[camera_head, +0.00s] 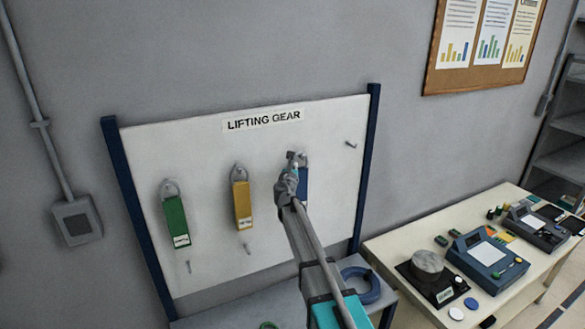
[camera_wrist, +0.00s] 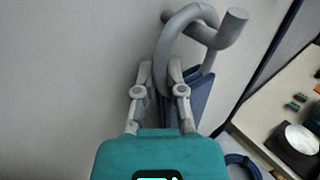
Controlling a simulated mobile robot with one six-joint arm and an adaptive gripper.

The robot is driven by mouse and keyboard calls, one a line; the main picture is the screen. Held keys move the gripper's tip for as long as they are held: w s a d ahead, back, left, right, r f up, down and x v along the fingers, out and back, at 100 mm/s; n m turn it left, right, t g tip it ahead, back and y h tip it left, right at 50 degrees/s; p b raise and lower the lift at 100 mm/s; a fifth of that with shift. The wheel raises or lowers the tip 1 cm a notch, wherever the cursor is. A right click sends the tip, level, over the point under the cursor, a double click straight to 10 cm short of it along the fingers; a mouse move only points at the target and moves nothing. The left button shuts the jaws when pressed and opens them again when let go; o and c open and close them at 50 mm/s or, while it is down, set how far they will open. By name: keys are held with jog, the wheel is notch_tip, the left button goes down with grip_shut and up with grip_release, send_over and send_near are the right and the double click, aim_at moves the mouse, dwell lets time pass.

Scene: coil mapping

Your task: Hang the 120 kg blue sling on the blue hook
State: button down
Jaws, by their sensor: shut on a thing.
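The blue sling (camera_head: 302,186) is at the right part of the white board, beside the yellow one. My gripper (camera_head: 290,182) is in front of it and partly hides it. No blue colour shows on this hook.
A green sling (camera_head: 175,222) and a yellow sling (camera_head: 242,204) hang on the board (camera_head: 215,150). A bare peg (camera_head: 350,145) sticks out at upper right. A blue ring (camera_head: 372,290) lies on the bench below. A table (camera_head: 395,243) with devices stands at right.

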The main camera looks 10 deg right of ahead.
jog(key=shift+r, duration=0.15)
jog(key=shift+s+d+r+p, duration=0.15)
jog(key=shift+s+r+p, duration=0.2)
jog(key=shift+r+p, duration=0.5)
jog(key=shift+s+r+p, duration=0.2)
jog(key=shift+r+p, duration=0.1)
jog(key=shift+p, duration=0.05)
jog(key=shift+s, duration=0.15)
dwell(0.4)
jog(key=shift+s+d, duration=0.2)
jog(key=shift+s, duration=0.15)
jog(key=shift+s+d, duration=0.1)
jog(key=shift+s, duration=0.2)
jog(key=shift+s+d, duration=0.1)
jog(key=shift+s, duration=0.25)
jog(key=shift+s+d, duration=0.2)
jog(key=shift+s, duration=0.4)
jog(key=shift+s+d, duration=0.1)
jog(key=shift+s, duration=0.25)
